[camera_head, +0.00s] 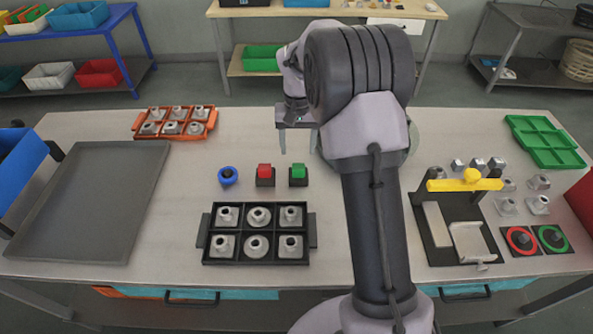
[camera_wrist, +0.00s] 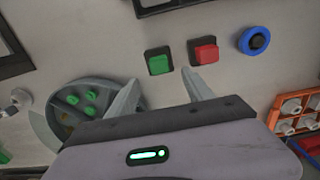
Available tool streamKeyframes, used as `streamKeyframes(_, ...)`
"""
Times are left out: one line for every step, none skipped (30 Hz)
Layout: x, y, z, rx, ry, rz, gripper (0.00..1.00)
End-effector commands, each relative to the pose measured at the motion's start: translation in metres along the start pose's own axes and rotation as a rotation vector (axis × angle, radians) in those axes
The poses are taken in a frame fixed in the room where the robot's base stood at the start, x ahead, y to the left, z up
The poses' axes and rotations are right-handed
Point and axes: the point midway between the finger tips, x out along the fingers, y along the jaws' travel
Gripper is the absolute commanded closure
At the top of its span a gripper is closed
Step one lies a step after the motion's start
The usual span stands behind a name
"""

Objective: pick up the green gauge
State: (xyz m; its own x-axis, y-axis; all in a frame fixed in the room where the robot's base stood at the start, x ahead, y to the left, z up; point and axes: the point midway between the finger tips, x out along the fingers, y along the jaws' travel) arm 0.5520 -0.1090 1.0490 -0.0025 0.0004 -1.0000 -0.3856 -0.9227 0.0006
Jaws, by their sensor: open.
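The green gauge (camera_head: 298,172), a small green block on a black base, stands on the table to the right of a similar red block (camera_head: 265,172). In the wrist view the green gauge (camera_wrist: 158,62) lies just beyond the fingertips, roughly between their lines, and the red block (camera_wrist: 204,51) is to its right. My gripper (camera_wrist: 160,82) is open with nothing between its fingers. In the head view my gripper (camera_head: 297,148) hangs above the table behind the gauge, apart from it. Part of the gripper is hidden by my arm.
A blue round piece (camera_head: 228,176) stands left of the red block. A black tray (camera_head: 257,262) of metal parts lies in front; an orange tray (camera_head: 136,133) is at the back left. A grey round holder with green spots (camera_wrist: 66,110) sits close to my left finger.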

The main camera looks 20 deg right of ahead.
Motion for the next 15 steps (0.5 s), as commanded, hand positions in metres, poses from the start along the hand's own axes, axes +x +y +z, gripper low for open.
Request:
streamKeyframes(0.017,0.000,0.000,0.000,-0.002,0.001,0.40)
streamKeyframes(0.023,0.000,0.000,0.000,-0.001,0.001,0.40)
streamKeyframes(0.029,0.000,0.000,0.001,-0.001,0.001,0.40)
streamKeyframes(0.033,0.000,0.000,0.001,-0.001,0.000,0.40)
streamKeyframes(0.036,0.000,0.000,0.000,0.000,0.000,0.40)
streamKeyframes(0.039,0.000,0.000,0.000,0.000,0.000,0.40)
streamKeyframes(0.041,0.000,0.000,0.001,0.000,0.000,0.40)
streamKeyframes(0.043,0.000,0.000,0.001,0.000,0.000,0.40)
streamKeyframes(0.047,0.000,-0.001,0.001,0.000,0.000,0.40)
streamKeyframes(0.052,0.001,-0.001,0.001,0.000,0.000,0.40)
streamKeyframes(0.057,0.001,-0.002,0.000,0.001,0.000,0.40)
streamKeyframes(0.066,0.002,-0.002,0.000,0.000,0.000,0.40)
streamKeyframes(0.073,0.002,-0.003,0.001,-0.001,0.000,0.40)
streamKeyframes(0.079,0.003,-0.003,0.000,-0.001,0.000,0.40)
streamKeyframes(0.086,0.003,-0.003,0.000,0.000,0.000,0.40)
